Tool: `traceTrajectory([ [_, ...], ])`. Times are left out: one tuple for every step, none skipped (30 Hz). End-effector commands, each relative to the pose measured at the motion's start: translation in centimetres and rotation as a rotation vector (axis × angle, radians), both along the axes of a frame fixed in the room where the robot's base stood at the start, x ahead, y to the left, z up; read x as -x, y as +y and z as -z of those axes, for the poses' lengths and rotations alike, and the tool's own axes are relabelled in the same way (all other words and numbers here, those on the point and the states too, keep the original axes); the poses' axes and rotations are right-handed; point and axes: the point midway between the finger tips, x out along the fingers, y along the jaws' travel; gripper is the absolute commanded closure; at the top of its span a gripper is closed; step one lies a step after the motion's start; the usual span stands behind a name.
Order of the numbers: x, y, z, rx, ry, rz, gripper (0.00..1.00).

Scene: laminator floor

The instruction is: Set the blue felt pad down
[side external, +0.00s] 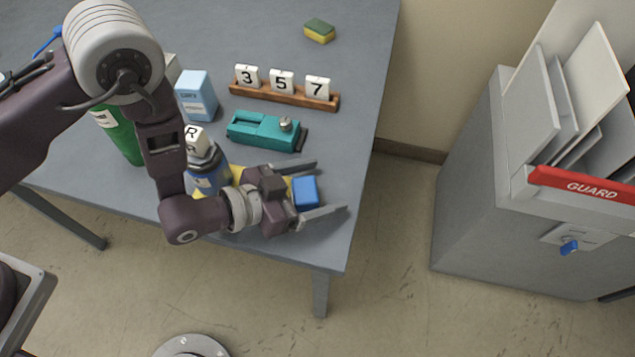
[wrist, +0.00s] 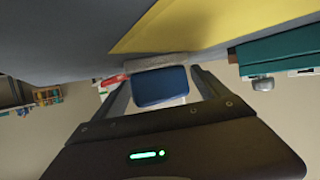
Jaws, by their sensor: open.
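The blue felt pad (side external: 306,192) is a small blue block near the table's front right corner. In the side view it lies between the two spread fingers of my gripper (side external: 325,188). In the wrist view the pad (wrist: 161,87) shows between the fingertips of my gripper (wrist: 158,80), with a gap visible along its sides. My gripper is open and low over the table. A yellow sheet (side external: 283,180) lies on the table partly under my gripper, and it also shows in the wrist view (wrist: 180,25). I cannot tell whether the pad touches the sheet.
A teal device (side external: 262,131) stands just behind my gripper. A wooden rack (side external: 280,97) with number blocks is farther back. The table's right edge is near the fingertips.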

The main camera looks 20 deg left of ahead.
Motion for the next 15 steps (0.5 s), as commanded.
traceTrajectory([
  [0.0,0.0,0.0,0.000,0.000,0.000,0.15],
  [0.0,0.0,0.0,0.000,0.000,0.000,0.15],
  [0.0,0.0,-0.2,0.001,-0.001,0.000,0.15],
  [0.1,0.1,-0.4,0.000,0.000,0.000,0.15],
  [0.4,0.5,-0.5,-0.001,0.001,0.000,0.15],
  [1.0,1.0,-0.7,-0.001,0.003,0.000,0.15],
  [1.4,1.4,-1.0,-0.001,0.003,0.000,0.15],
  [1.8,1.9,-1.3,-0.001,0.003,-0.001,0.15],
  [2.5,2.5,-1.6,-0.002,0.003,-0.001,0.15],
  [2.9,2.9,-1.9,-0.002,0.002,-0.001,0.15],
  [3.3,3.3,-2.1,-0.002,0.003,-0.001,0.15],
  [3.8,3.8,-2.4,-0.003,0.003,-0.001,0.15],
  [4.1,4.1,-2.5,-0.003,0.003,-0.001,0.15],
  [4.3,4.4,-2.7,-0.002,0.001,-0.001,0.15],
  [4.6,4.6,-2.9,-0.002,0.001,-0.001,0.15],
])
